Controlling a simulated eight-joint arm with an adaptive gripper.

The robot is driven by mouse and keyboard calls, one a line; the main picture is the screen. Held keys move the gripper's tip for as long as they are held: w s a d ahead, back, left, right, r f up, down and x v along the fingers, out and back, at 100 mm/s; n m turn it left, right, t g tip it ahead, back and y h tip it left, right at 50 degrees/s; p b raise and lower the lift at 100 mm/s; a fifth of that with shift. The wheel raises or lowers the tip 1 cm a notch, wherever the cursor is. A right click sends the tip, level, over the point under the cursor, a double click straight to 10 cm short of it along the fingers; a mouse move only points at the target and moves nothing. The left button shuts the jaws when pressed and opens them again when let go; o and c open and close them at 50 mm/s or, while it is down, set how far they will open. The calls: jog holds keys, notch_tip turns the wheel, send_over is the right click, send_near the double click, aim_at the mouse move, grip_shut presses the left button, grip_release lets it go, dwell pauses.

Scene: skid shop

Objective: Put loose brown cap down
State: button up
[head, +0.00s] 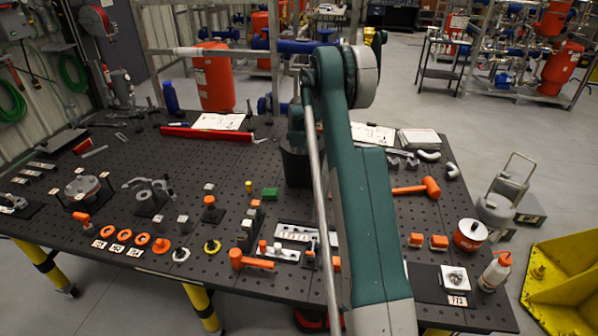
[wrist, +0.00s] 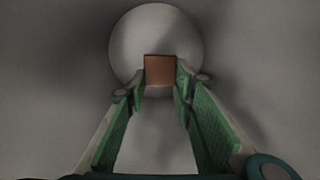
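In the wrist view, a small square brown cap (wrist: 160,70) sits between the tips of my gripper (wrist: 161,80). The two green-padded fingers flank it closely on its left and right sides, and they look shut on it. A pale grey round surface (wrist: 150,30) lies behind the cap. Whether the cap touches that surface cannot be told. In the head view, my green and grey arm crosses the middle of the picture, and I cannot make out my gripper or the brown cap there.
A dark perforated table (head: 120,185) carries many parts. Orange rings (head: 108,232) lie at the left, an orange mallet (head: 418,188) at the right, and an orange-and-white pot (head: 470,235) near the right edge. A red bar (head: 205,134) lies at the back. A yellow stand (head: 565,290) is off to the right.

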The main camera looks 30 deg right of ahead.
jog(key=shift+f, duration=0.1)
jog(key=shift+f, duration=1.85)
jog(key=shift+f, duration=0.2)
jog(key=o, duration=0.7)
jog(key=shift+c, duration=0.2)
jog(key=shift+r, duration=0.25)
notch_tip(320, 180, up, 12)
jog(key=shift+f, duration=0.1)
